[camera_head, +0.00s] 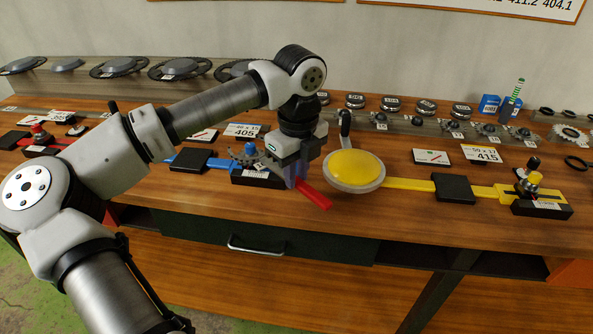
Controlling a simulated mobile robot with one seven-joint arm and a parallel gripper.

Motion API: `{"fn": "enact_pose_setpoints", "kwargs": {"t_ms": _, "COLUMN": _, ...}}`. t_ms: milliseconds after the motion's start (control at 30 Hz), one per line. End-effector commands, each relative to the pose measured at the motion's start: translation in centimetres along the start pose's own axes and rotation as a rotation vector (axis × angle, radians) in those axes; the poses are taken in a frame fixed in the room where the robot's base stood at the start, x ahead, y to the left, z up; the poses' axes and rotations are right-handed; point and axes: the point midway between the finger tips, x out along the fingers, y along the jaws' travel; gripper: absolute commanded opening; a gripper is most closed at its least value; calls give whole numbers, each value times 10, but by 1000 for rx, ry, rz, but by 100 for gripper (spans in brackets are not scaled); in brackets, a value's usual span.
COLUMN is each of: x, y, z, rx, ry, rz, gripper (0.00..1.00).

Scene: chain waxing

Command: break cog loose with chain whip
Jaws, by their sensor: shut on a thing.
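My gripper (291,172) is at the middle of the bench, pointing down and shut on a red-handled tool, which looks like the chain whip (314,196). Its red handle sticks out to the lower right of the fingers. A toothed dark cog (243,154) with a blue knob (250,148) sits on a black block (256,179) just left of my gripper. The far end of the tool is hidden by my gripper, so I cannot tell whether its chain touches the cog.
A yellow round pad (354,168) stands close right of my gripper. A yellow bar (410,184) runs right to another fixture (532,188). A blue bar (220,163) and black pad (189,160) lie to the left. Chainrings and small cogs line the back.

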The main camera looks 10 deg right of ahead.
Motion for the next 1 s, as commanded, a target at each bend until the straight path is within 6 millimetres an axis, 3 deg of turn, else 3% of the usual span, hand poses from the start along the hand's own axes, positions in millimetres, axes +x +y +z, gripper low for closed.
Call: {"fn": "enact_pose_setpoints", "kwargs": {"t_ms": 1000, "x": 19, "y": 0, "z": -1, "rx": 0, "ry": 0, "rz": 0, "gripper": 0}}
